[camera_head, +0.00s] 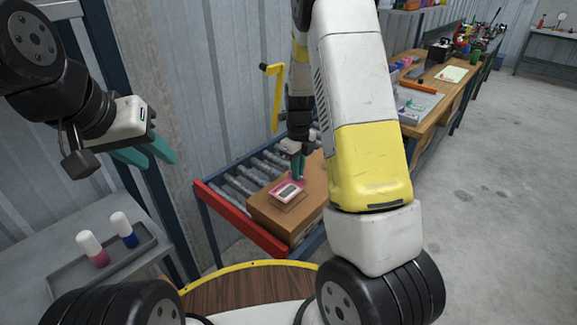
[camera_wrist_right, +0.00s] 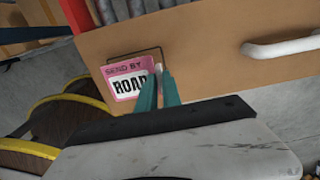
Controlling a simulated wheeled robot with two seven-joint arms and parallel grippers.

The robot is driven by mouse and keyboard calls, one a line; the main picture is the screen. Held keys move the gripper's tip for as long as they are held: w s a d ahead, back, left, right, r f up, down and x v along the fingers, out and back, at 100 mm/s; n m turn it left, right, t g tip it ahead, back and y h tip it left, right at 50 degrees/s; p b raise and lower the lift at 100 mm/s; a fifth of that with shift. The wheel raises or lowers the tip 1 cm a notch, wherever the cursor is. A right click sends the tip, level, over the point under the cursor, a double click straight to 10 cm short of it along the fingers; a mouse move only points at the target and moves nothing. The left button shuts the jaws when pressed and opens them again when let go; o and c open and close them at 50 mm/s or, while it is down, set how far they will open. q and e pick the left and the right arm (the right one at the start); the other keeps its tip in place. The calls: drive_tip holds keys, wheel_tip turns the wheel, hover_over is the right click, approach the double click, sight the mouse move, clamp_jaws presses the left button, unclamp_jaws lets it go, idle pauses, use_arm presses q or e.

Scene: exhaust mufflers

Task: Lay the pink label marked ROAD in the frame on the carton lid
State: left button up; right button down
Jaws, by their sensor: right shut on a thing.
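The pink label (camera_wrist_right: 125,71), printed SEND BY ROAD, is at the brown carton lid (camera_wrist_right: 205,45); in the head view the label (camera_head: 281,195) is over the top of the carton (camera_head: 263,209). The dark outlined frame (camera_wrist_right: 140,50) shows past the label's upper and right edges; the label sits offset to the left in it, and the rest of the frame is hidden. My right gripper (camera_wrist_right: 160,73) is shut on the label's right edge with its teal fingers. I cannot tell whether the label touches the lid. My left gripper (camera_head: 160,158) is open and empty, off to the left.
The carton stands on a roller conveyor (camera_head: 238,178) with a red side rail (camera_head: 240,220). A white bar (camera_wrist_right: 282,47) lies across the lid in the wrist view. A grey tray (camera_head: 75,280) with two white-topped bottles is at the left. A workbench (camera_head: 435,95) stands behind right.

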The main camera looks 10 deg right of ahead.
sight(288, 185)
drive_tip(key=shift+f, duration=1.7)
drive_tip(key=shift+f, duration=0.1)
drive_tip(key=c, duration=1.5)
unclamp_jaws()
